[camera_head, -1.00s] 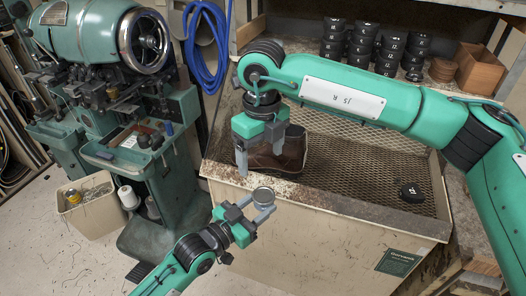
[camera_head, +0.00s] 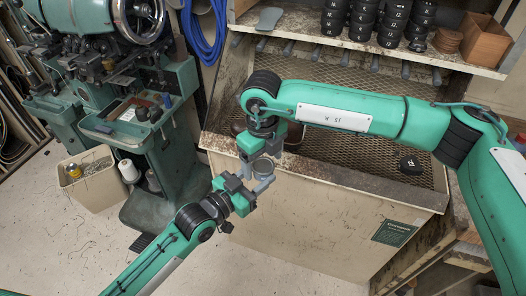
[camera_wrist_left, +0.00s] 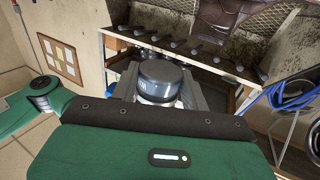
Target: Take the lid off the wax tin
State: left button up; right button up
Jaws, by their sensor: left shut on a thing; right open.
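The wax tin (camera_head: 262,167) is a small round grey tin, held upright in front of the bin. In the left wrist view the tin (camera_wrist_left: 162,80) shows its dark round lid on top, sitting on the lighter body. My left gripper (camera_head: 261,178) is shut on the tin's body. My right gripper (camera_head: 258,158) points down close above and behind the tin, with its jaws open. Its fingertips are partly hidden around the tin, and I cannot tell whether they touch the lid.
A cream bin with a mesh top (camera_head: 345,145) stands behind, with a black puck (camera_head: 410,165) on it. A brown boot (camera_head: 293,134) is mostly hidden behind my right arm. A shelf (camera_head: 300,42) holds stacked black discs. A green machine (camera_head: 140,110) stands left.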

aim_at(263, 167)
jog(key=shift+c, duration=0.5)
jog(key=c, duration=1.2)
jog(key=shift+r, duration=0.2)
jog(key=shift+r, duration=0.9)
jog(key=shift+r, duration=2)
